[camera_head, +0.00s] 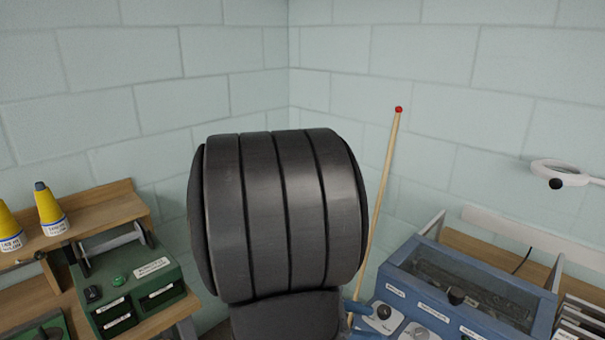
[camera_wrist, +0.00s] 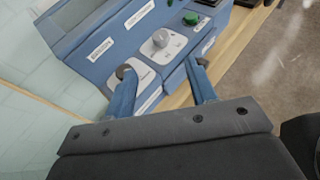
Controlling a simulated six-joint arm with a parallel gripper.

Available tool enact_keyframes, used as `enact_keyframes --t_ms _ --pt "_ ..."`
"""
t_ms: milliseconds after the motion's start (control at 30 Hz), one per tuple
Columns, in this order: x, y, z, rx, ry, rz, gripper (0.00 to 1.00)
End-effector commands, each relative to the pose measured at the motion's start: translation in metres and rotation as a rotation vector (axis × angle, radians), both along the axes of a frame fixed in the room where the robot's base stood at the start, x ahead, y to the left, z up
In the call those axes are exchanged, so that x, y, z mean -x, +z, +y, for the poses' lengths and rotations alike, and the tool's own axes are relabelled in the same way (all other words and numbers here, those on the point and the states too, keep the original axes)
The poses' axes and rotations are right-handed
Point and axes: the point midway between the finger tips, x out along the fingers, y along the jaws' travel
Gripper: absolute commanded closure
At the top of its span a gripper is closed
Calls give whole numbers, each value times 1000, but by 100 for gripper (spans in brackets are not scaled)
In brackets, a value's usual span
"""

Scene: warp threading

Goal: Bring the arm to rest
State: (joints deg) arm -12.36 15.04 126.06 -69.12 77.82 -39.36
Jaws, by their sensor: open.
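My gripper (camera_wrist: 161,68) shows in the wrist view as two blue fingers spread apart. The space between them is empty, and the blue machine's control panel (camera_wrist: 150,45) lies beyond the fingertips. I cannot tell how far the tips are from the panel. In the head view my own dark arm link fills the middle and hides most of the gripper; only a bit of blue finger (camera_head: 357,308) shows at its lower right, by the blue machine (camera_head: 400,272).
A thin wooden stick with a red tip (camera_head: 398,110) stands tilted behind my arm. At left are a green box with drawers (camera_head: 165,270) and yellow cones (camera_head: 50,210) on a wooden shelf. A white ring-shaped magnifier (camera_head: 545,168) is at right. Block walls close the back.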

Motion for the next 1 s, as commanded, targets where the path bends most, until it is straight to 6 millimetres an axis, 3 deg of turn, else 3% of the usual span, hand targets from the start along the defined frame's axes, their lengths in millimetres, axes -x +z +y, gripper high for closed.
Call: enact_keyframes --t_ms 400,1000 --pt "2 18 43 1 2 -1 49" --pt "3 20 48 0 -1 1 49"
